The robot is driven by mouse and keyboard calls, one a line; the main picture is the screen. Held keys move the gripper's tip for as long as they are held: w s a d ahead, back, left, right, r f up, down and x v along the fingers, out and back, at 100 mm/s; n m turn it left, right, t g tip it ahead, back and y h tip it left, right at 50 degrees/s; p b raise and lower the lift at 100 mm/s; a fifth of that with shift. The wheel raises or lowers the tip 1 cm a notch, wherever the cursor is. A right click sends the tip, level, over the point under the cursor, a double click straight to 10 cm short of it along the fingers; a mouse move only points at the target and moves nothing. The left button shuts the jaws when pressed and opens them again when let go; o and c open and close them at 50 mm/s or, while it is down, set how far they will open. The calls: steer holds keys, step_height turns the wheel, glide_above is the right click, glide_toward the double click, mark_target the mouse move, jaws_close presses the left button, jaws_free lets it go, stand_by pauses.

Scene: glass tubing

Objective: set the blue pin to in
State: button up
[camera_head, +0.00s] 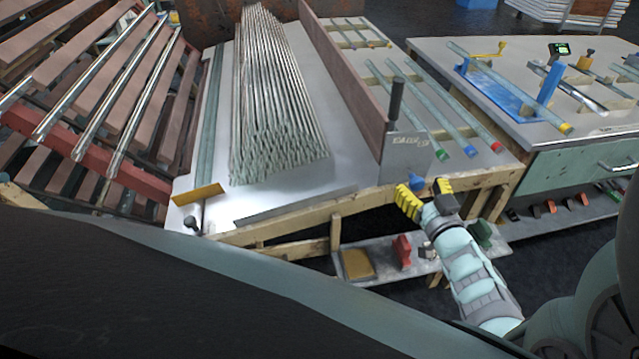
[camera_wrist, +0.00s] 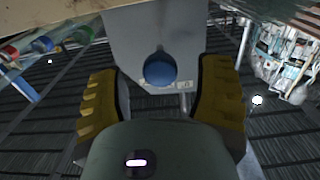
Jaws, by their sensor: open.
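The blue pin (camera_wrist: 160,70) shows as a round blue knob on a grey metal plate (camera_wrist: 130,40) in the wrist view. In the head view the blue pin (camera_head: 417,183) shows as a small blue spot just beyond my gripper. My gripper (camera_head: 426,197) has yellow ridged fingers and is at the front edge of the table. In the wrist view the open fingers of my gripper (camera_wrist: 160,100) lie left and right of the knob, with gaps on both sides. How deep the pin sits in the plate cannot be told.
A bundle of glass tubes (camera_head: 270,100) lies on the table beside a brown upright board (camera_head: 345,75). Several tubes with coloured ends lie to the right. A lower shelf (camera_head: 385,266) holds a red object (camera_head: 402,250). A workbench (camera_head: 590,165) stands at the right.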

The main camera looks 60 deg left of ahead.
steer(key=shift+x, duration=0.85)
steer(key=shift+s, duration=0.1)
jaws_close()
